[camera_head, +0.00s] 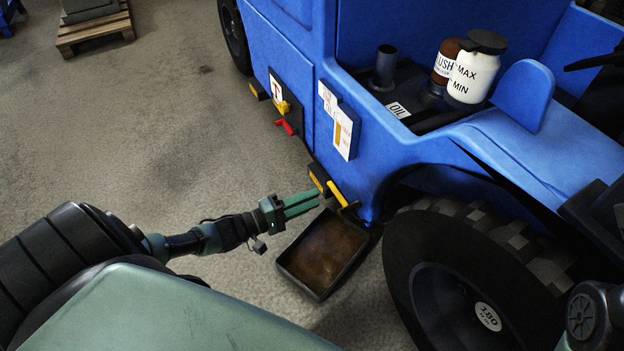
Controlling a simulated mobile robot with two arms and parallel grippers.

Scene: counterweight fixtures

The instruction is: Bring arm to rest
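My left gripper (317,200) reaches in from the left, its green fingers pointing right toward the blue vehicle. The fingers look parallel with a narrow gap, and I see nothing held between them. A yellow lever (338,194) on the vehicle's lower side is just beyond the fingertips; no clear contact shows. A shallow dark tray (322,252) with a brown, stained inside lies on the floor below and right of the gripper. My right gripper is out of the picture; only a dark part of what seems to be my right arm shows at the lower right edge.
The blue vehicle (430,155) fills the right, with a large black wheel (440,275) right of the tray. A red handle (285,127) sticks out of its side. A white bottle (474,75) stands on top. The floor at left is open; a wooden pallet (95,32) is far back.

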